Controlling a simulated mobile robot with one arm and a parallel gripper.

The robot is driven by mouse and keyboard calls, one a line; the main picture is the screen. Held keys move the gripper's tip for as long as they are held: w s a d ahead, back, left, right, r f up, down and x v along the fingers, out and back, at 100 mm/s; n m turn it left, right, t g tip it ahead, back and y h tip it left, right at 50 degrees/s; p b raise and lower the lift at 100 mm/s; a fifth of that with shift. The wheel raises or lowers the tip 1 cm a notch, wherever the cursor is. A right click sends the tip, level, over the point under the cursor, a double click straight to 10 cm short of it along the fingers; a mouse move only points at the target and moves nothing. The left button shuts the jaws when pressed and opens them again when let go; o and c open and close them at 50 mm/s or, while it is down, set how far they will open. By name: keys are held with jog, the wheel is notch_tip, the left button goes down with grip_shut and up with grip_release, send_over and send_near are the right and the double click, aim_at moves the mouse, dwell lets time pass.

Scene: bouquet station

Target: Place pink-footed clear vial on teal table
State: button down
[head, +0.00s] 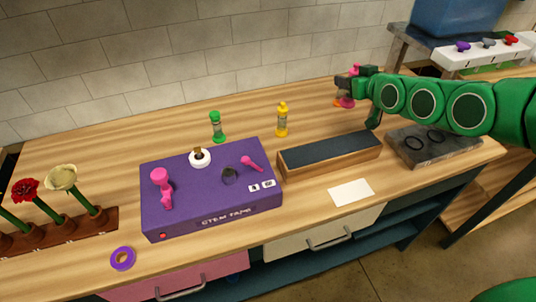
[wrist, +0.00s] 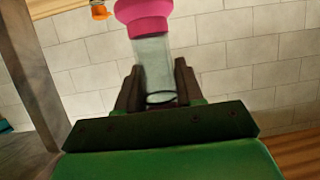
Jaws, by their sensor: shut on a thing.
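The clear vial with a pink foot (wrist: 152,52) is between the two dark fingers of my gripper (wrist: 157,78) in the wrist view. The fingers are shut on its clear body, and its pink foot points to the top of that picture. In the head view, my gripper (head: 350,84) is over the far right of the wooden workbench, with pink parts of the vial (head: 348,101) showing beside it. Whether the vial touches the bench cannot be told. No table with a plainly teal top shows; the workbench (head: 100,135) has dark teal shelves beneath.
A purple box (head: 205,215), a green vial (head: 217,127), a yellow vial (head: 282,120), a long dark-topped tray (head: 300,168) and a grey slab (head: 405,155) occupy the bench. An orange object (wrist: 99,10) is near the vial. A grey table (head: 405,36) stands at back right.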

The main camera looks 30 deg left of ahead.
jog(key=s+a+n+g+y, duration=0.15)
jog(key=s+a, duration=0.45)
jog(key=a, duration=0.7)
jog(key=s+a+n+g+y, duration=0.15)
jog(key=s+a, duration=0.35)
jog(key=a, duration=0.8)
jog(key=s+a+f+n+g, duration=0.1)
jog(key=s+a+n+g, duration=0.2)
jog(key=s+a, duration=0.65)
jog(key=s+a+f+n+g, duration=0.25)
jog(key=s+a, duration=0.35)
jog(key=s, duration=0.6)
jog(key=shift+g+y, duration=0.25)
jog(key=shift+y, duration=0.05)
jog(key=shift+w+a+f, duration=1.1)
jog(key=shift+a+f, duration=0.95)
jog(key=shift+w+a+f, duration=1.15)
jog(key=shift+a+f, duration=0.9)
jog(key=shift+w+a+f, duration=1.1)
jog(key=shift+a+f, duration=0.95)
